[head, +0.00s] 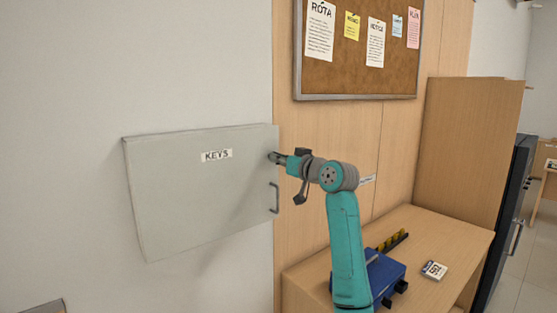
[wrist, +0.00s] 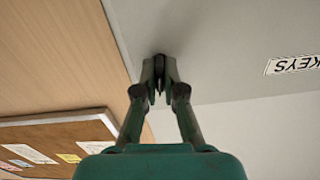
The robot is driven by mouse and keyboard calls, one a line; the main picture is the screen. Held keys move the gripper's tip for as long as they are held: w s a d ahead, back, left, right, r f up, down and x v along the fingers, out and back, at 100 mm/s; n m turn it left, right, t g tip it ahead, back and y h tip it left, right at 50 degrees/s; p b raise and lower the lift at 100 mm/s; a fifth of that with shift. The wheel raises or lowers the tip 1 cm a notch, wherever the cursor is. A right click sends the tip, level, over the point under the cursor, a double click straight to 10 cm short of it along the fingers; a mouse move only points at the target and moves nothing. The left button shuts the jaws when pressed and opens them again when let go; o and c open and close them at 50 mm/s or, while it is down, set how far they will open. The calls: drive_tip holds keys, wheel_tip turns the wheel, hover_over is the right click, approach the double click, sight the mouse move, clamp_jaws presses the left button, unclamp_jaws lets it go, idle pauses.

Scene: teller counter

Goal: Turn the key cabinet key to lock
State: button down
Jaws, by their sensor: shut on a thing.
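The key cabinet (head: 190,195) is a pale grey box on the wall, its door closed, with a KEYS label (head: 217,155) and a dark handle (head: 275,198) at its right edge. My gripper (head: 274,157) is at the upper right of the door, above the handle. In the wrist view my gripper (wrist: 160,68) is shut on a small dark piece, the key (wrist: 159,62), close against the cabinet door (wrist: 220,50). The fingers hide most of the key and the lock, so its turn angle cannot be told.
A cork board (head: 360,50) with notes hangs above right. A wooden desk (head: 440,232) stands below right, with a blue box (head: 385,275) and a small calendar block (head: 434,270). The wall left of the cabinet is clear.

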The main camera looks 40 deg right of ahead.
drive_tip(key=shift+n, duration=0.6)
drive_tip(key=c, duration=1.3)
unclamp_jaws()
drive_tip(key=s, duration=1.2)
drive_tip(key=shift+d, duration=0.2)
drive_tip(key=shift+f, duration=0.1)
